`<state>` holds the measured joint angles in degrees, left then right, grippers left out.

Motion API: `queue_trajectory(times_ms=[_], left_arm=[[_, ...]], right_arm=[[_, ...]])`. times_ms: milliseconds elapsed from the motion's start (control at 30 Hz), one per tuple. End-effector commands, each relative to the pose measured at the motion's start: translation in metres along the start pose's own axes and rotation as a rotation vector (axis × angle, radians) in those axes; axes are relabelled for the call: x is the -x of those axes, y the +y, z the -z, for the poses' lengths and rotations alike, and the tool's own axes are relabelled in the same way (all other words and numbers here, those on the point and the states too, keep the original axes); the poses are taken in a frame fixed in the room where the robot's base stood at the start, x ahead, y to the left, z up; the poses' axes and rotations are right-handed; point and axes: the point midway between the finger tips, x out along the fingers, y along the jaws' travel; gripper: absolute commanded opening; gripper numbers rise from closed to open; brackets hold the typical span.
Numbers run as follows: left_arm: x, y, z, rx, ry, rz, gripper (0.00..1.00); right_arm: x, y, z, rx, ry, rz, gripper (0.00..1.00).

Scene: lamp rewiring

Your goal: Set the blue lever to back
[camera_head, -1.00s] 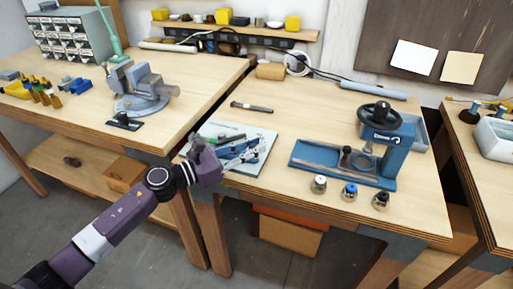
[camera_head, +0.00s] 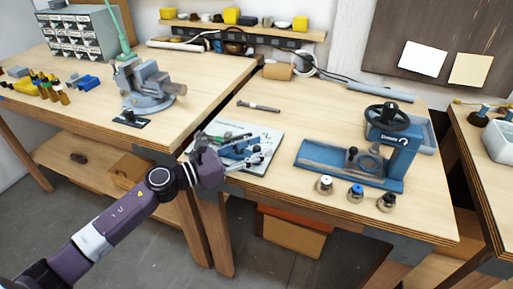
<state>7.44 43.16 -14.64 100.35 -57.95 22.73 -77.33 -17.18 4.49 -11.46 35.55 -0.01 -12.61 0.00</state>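A small round metal piece with a blue top (camera_head: 356,192) stands near the table's front edge, between a white-topped one (camera_head: 324,185) and a black-topped one (camera_head: 387,202). Whether the blue top is a lever, and which way it leans, is too small to tell. My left gripper (camera_head: 261,150) is over the pale mat (camera_head: 272,134), left of these pieces. Its fingers look spread, with nothing clearly held. A blue item (camera_head: 236,149) on the mat is partly hidden by the gripper. My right gripper is out of view.
A blue press with a black handwheel (camera_head: 387,117) stands behind the small pieces, its long base (camera_head: 320,158) reaching left. A dark tool (camera_head: 258,106) lies behind the mat. A vise (camera_head: 147,90) is on the left table.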

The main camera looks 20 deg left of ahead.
Motion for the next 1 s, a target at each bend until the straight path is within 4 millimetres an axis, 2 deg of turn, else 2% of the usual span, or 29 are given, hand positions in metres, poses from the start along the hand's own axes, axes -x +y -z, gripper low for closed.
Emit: queue_trajectory(times_ms=[167, 333, 800, 1000], left_arm=[[0.001, 0.000, 0.000, 0.000, 0.000, 0.001, 0.36], [0.013, 0.000, 0.002, 0.001, 0.002, -0.001, 0.36], [0.093, 0.000, 0.002, 0.003, 0.003, -0.001, 0.36], [0.114, 0.000, 0.001, 0.002, 0.000, -0.001, 0.36]], right_arm=[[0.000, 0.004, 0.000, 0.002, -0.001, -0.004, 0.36], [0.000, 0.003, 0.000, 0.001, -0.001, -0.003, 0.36], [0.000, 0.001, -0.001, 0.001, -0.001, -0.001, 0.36], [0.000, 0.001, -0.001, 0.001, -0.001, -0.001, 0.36]])
